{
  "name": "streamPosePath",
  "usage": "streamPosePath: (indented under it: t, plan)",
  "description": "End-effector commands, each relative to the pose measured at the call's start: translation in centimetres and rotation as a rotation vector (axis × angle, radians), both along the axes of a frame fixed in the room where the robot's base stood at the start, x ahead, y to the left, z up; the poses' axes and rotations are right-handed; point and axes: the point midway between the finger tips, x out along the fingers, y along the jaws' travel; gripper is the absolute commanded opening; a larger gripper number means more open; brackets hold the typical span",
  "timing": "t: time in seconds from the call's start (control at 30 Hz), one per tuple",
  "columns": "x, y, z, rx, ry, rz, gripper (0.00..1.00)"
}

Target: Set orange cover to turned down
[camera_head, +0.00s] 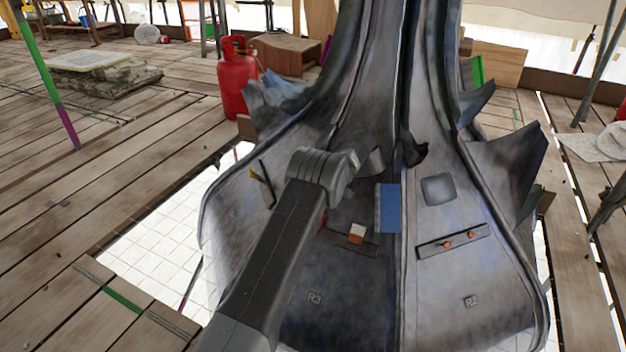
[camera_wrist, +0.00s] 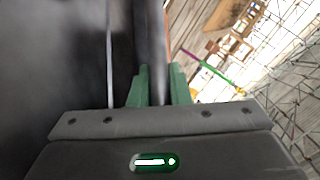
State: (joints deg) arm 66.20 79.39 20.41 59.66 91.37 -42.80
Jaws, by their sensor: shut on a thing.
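My gripper (camera_wrist: 158,75) shows in the wrist view with its green fingers close together on a thin grey piece seen edge-on. A narrow orange line (camera_wrist: 168,35) runs along that piece's right side; I cannot tell for sure that it is the orange cover. In the head view my arm hides the fingers. A small orange patch (camera_head: 323,219) shows just right of my forearm on the panel marked R3. Beside it, a small white and orange part (camera_head: 357,233) sits on a dark strip. How far the cover is turned is hidden.
A blue plate (camera_head: 388,208) is right of my forearm. Jagged metal leaves (camera_head: 508,160) stick out at the right. A red gas cylinder (camera_head: 236,80) stands behind. The plank floor (camera_head: 60,215) is open at left.

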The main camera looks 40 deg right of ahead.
Motion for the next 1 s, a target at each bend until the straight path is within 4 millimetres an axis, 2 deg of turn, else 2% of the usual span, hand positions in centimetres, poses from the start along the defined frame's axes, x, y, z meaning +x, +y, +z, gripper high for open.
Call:
streamPosePath:
  t: [0.17,0.2,0.3,0.67,0.77,1.0]
  plan:
    - [-0.2,-0.2,-0.4,-0.002,0.007,-0.009,0.0]
    - [-0.2,-0.2,-0.4,-0.002,0.007,-0.009,0.22]
    - [-0.2,-0.2,-0.3,-0.002,0.006,-0.008,0.38]
    - [-0.5,-0.4,0.3,-0.003,0.002,-0.005,0.38]
    - [-1.5,-1.0,1.2,-0.002,0.001,-0.006,0.38]
    - [-5.6,-3.5,3.9,-0.002,0.001,-0.009,0.38]
